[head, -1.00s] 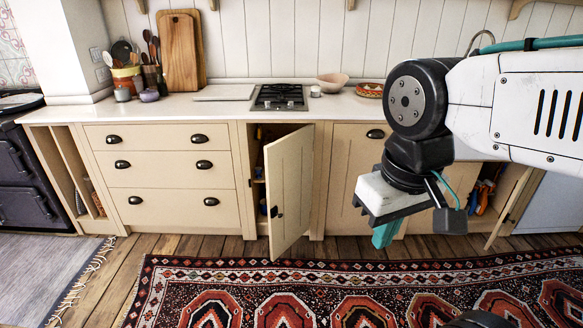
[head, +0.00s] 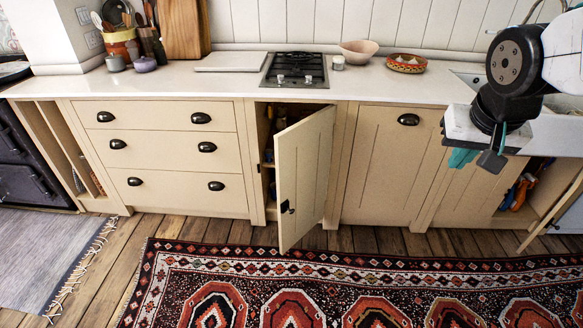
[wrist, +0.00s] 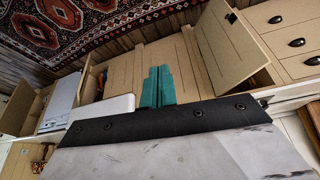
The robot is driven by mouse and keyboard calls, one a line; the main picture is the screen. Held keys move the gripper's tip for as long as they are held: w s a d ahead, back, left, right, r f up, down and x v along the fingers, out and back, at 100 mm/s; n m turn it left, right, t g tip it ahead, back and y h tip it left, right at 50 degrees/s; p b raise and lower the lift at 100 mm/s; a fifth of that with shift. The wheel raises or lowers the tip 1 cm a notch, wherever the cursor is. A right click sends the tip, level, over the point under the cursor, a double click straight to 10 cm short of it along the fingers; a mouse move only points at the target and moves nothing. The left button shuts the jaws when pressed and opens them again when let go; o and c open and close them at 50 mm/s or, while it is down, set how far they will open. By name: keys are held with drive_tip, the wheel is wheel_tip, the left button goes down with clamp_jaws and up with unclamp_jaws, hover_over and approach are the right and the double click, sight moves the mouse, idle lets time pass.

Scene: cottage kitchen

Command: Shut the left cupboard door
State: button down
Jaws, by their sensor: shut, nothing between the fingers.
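The left cupboard door (head: 305,177) is a cream panel with a dark handle (head: 287,207). It stands ajar under the hob, swung out into the room, and shows the dark cupboard inside (head: 265,150) along its left side. The same door shows at the upper right of the wrist view (wrist: 232,45). My gripper (head: 462,158) is well to the right of the door, in front of the right-hand cupboards and touching nothing. In the wrist view its teal fingers (wrist: 157,87) are together and empty.
A second cupboard door (head: 552,215) stands open at the far right, with orange-handled items (head: 520,192) inside. The counter (head: 160,85) carries a hob (head: 295,70), a pink bowl (head: 361,52) and a woven dish (head: 407,63). A patterned rug (head: 350,285) covers the floor in front.

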drive_tip(key=w+a+f+m+t+y, duration=0.1)
drive_tip(key=w+a+f+t, duration=0.2)
drive_tip(key=w, duration=0.8)
drive_tip(key=w+a+f+m+t+y, duration=0.15)
drive_tip(key=w+f, duration=0.35)
drive_tip(key=w, duration=0.5)
drive_tip(key=w+a+f+t+y, duration=0.1)
drive_tip(key=w+a+f+t, duration=0.3)
drive_tip(key=w, duration=0.7)
drive_tip(key=m+y, duration=0.4)
drive_tip(key=y, duration=0.7)
approach(280, 165)
drive_tip(key=shift+n+g, duration=0.25)
drive_tip(key=shift+g, duration=0.2)
drive_tip(key=x, duration=0.6)
drive_tip(key=shift+w+a+r, duration=0.2)
drive_tip(key=shift+w, duration=0.2)
